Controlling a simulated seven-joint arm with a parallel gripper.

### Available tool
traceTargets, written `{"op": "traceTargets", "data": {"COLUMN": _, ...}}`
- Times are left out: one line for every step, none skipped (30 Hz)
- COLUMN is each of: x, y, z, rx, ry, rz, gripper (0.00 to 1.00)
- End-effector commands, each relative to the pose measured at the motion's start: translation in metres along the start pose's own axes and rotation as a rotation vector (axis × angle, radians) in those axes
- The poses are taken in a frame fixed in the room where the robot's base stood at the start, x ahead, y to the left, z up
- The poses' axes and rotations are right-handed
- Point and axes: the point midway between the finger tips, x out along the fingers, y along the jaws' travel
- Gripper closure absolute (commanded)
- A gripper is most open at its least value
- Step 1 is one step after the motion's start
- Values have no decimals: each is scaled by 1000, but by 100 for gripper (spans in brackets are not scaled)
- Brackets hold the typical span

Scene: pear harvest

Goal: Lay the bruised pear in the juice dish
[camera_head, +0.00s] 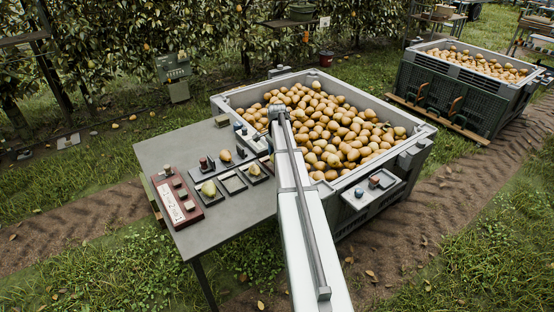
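Three pears lie on the grey table at the left: a yellow-green pear (208,188) at a dark dish, another yellow-green pear (253,169) in a dark dish at the right, and a browner pear (226,155) farther back. Bruising is too small to make out, so I cannot tell which is the bruised pear. No label shows which is the juice dish. My gripper (279,112) is at the far end of my white arm, over the big bin's near-left part. Its fingers are too small and hidden to read.
The grey table (222,222) has bare room at its front. A red tray (176,200) with small blocks stands at its left. A large bin (427,128) full of pears adjoins on the right, with a small side shelf (358,201). Another pear bin (478,108) stands behind.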

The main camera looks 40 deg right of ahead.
Motion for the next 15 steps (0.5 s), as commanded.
{"op": "traceTargets", "data": {"x": 8, "y": 0, "z": 0, "rx": 0, "ry": -1, "rz": 2, "gripper": 67}}
{"op": "traceTargets", "data": {"x": 11, "y": 0, "z": 0, "rx": 0, "ry": -1, "rz": 2, "gripper": 67}}
{"op": "traceTargets", "data": {"x": 13, "y": 0, "z": 0, "rx": 0, "ry": -1, "rz": 2, "gripper": 67}}
{"op": "traceTargets", "data": {"x": 14, "y": 0, "z": 0, "rx": 0, "ry": -1, "rz": 1, "gripper": 67}}
{"op": "traceTargets", "data": {"x": 15, "y": 0, "z": 0, "rx": 0, "ry": 0, "rz": 1, "gripper": 67}}
{"op": "traceTargets", "data": {"x": 15, "y": 0, "z": 0, "rx": 0, "ry": 0, "rz": 0, "gripper": 67}}
{"op": "traceTargets", "data": {"x": 15, "y": 0, "z": 0, "rx": 0, "ry": 0, "rz": 0, "gripper": 67}}
{"op": "traceTargets", "data": {"x": 14, "y": 0, "z": 0, "rx": 0, "ry": 0, "rz": 0, "gripper": 67}}
{"op": "traceTargets", "data": {"x": 14, "y": 0, "z": 0, "rx": 0, "ry": 0, "rz": 0, "gripper": 67}}
{"op": "traceTargets", "data": {"x": 14, "y": 0, "z": 0, "rx": 0, "ry": 0, "rz": 0, "gripper": 67}}
{"op": "traceTargets", "data": {"x": 15, "y": 0, "z": 0, "rx": 0, "ry": 0, "rz": 0, "gripper": 67}}
{"op": "traceTargets", "data": {"x": 15, "y": 0, "z": 0, "rx": 0, "ry": 0, "rz": 0, "gripper": 67}}
{"op": "traceTargets", "data": {"x": 16, "y": 0, "z": 0, "rx": 0, "ry": 0, "rz": 0, "gripper": 67}}
{"op": "traceTargets", "data": {"x": 16, "y": 0, "z": 0, "rx": 0, "ry": 0, "rz": 0, "gripper": 67}}
{"op": "traceTargets", "data": {"x": 17, "y": 0, "z": 0, "rx": 0, "ry": 0, "rz": 0, "gripper": 67}}
